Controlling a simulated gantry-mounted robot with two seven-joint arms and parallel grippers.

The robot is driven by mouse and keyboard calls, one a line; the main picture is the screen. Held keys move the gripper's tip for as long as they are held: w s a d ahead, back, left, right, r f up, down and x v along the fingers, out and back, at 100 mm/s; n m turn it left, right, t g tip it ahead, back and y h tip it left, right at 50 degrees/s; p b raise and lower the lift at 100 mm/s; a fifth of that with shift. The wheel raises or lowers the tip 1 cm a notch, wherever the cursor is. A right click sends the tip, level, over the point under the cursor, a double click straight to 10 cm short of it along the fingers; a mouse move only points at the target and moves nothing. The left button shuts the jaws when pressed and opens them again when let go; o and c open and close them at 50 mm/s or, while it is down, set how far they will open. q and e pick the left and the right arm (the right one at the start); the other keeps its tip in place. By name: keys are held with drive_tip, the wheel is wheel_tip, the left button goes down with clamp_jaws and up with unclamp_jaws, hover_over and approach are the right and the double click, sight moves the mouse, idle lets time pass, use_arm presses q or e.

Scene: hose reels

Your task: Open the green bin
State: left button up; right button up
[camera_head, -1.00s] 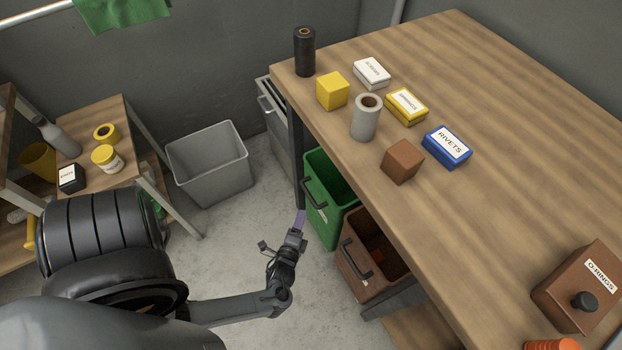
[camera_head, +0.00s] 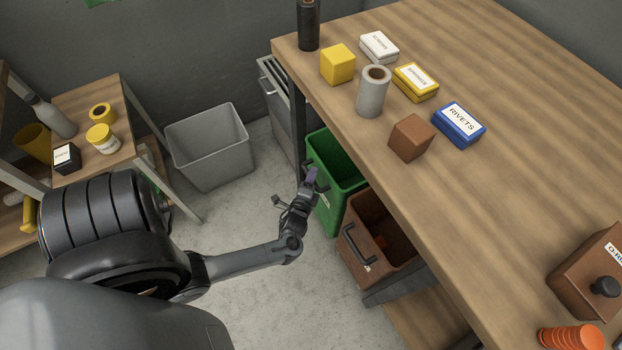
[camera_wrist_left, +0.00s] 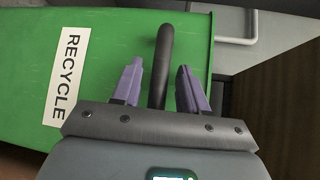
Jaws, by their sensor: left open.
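The green bin (camera_head: 339,170) sits under the right-hand workbench, with its open top partly showing beneath the bench edge. In the left wrist view its green front (camera_wrist_left: 110,50) carries a white RECYCLE label (camera_wrist_left: 63,75) and a dark bar handle (camera_wrist_left: 163,60). My left gripper (camera_head: 312,174) is at the front of the bin. In the left wrist view its two purple fingers (camera_wrist_left: 157,85) are apart, one on each side of the handle. Both fingers appear clear of the bar, with gaps on either side. My right gripper is not in view.
A brown bin (camera_head: 378,238) stands beside the green one, and a grey drawer (camera_head: 280,105) is on its other side. A grey open bin (camera_head: 209,146) stands on the floor at left. The wooden bench top (camera_head: 480,60) overhangs the bins. Floor in front is clear.

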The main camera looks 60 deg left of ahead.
use_arm(q)
drive_tip(key=shift+c, duration=0.2)
clamp_jaws()
idle(0.3)
